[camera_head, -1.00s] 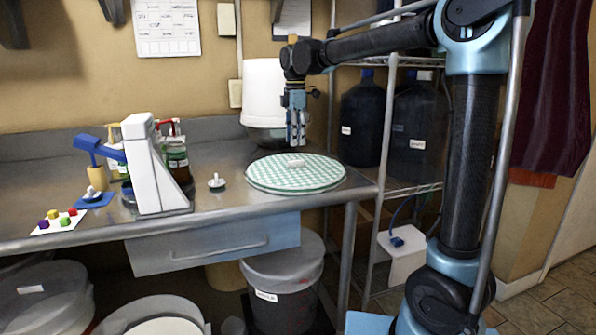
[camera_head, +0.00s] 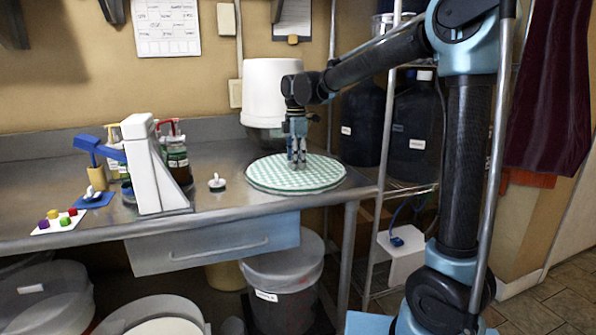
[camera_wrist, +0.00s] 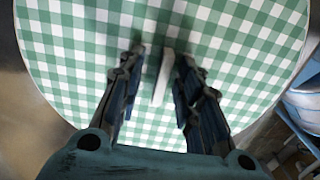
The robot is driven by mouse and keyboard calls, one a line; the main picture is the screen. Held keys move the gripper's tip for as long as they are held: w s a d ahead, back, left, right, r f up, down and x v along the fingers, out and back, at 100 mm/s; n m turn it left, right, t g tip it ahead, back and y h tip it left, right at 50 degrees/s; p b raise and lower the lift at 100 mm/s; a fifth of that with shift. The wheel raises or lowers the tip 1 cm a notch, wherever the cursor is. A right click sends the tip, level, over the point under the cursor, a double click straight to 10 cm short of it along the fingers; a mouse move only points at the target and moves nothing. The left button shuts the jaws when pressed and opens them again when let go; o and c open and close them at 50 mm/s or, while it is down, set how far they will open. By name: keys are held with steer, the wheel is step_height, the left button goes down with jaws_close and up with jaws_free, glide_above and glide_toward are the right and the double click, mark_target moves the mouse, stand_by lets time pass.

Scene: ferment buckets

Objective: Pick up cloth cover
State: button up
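The cloth cover (camera_head: 265,177) is a round, green-and-white checked disc lying flat on the steel counter at its right end. In the wrist view the cloth cover (camera_wrist: 235,50) fills most of the picture. A small white handle (camera_wrist: 163,78) stands up from its middle. My gripper (camera_head: 297,165) is right over the cover's middle, pointing down. In the wrist view my gripper (camera_wrist: 160,62) has its two fingers apart, one on each side of the handle, with gaps showing. In the head view the fingers mostly hide the handle.
A white bucket (camera_head: 272,90) stands close behind the cover. A small white-knobbed item (camera_head: 216,183), a white stand (camera_head: 150,170) and pump bottles (camera_head: 177,158) are to the left. A wire shelf with dark jugs (camera_head: 412,125) is at the right.

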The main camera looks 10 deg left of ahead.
jaws_close()
steer(key=shift+r, duration=0.15)
